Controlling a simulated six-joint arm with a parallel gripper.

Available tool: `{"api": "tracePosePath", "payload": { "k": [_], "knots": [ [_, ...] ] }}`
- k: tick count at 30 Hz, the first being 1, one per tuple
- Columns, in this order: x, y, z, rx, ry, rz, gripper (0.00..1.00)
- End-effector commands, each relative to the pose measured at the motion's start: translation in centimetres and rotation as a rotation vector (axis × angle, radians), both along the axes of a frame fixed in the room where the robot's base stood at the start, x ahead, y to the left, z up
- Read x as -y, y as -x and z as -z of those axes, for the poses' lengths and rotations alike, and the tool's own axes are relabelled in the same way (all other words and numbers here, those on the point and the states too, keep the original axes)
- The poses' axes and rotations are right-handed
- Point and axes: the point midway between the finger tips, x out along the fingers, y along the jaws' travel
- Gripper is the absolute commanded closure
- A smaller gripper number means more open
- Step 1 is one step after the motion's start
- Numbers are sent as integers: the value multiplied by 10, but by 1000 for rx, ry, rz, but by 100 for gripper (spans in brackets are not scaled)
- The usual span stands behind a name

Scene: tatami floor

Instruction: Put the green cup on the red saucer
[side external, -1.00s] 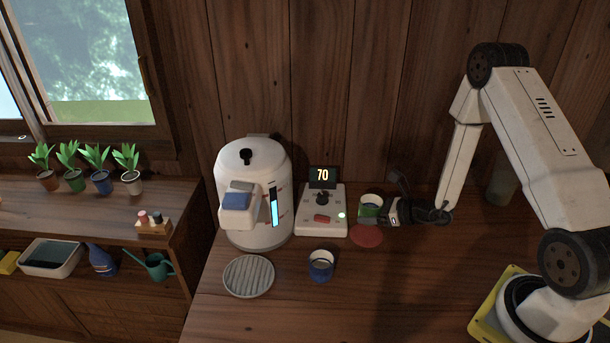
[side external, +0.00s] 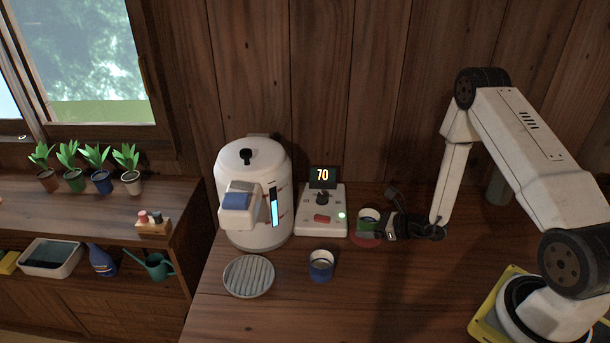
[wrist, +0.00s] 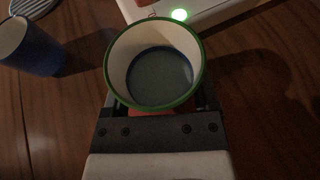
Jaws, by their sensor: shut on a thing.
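The green cup (side external: 368,217) is white inside with a green rim and appears upright. It stands on or just above the red saucer (side external: 358,242); I cannot tell whether it touches. My gripper (side external: 375,231) is shut on the cup from the right. In the wrist view the green cup (wrist: 153,100) sits between my fingers (wrist: 155,108), and some liquid shows inside it. Only a little of the red saucer (wrist: 140,114) shows below the cup there; the rest is hidden by cup and gripper.
A blue cup (side external: 321,266) stands in front; it also shows in the wrist view (wrist: 30,50). A white control box (side external: 321,223) reading 70 is close behind the green cup. A white dispenser (side external: 254,190) and a round grey grate (side external: 249,277) are at left.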

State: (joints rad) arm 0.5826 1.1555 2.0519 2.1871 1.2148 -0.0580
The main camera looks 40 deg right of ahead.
Motion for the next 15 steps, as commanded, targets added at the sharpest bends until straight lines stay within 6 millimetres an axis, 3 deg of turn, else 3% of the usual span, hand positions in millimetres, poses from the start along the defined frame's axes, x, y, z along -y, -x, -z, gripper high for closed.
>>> {"api": "tracePosePath", "payload": {
  "k": [14,15],
  "knots": [
    [0,0,4,1,0,0,100],
    [0,0,4,0,1,0,13]
  ]
}}
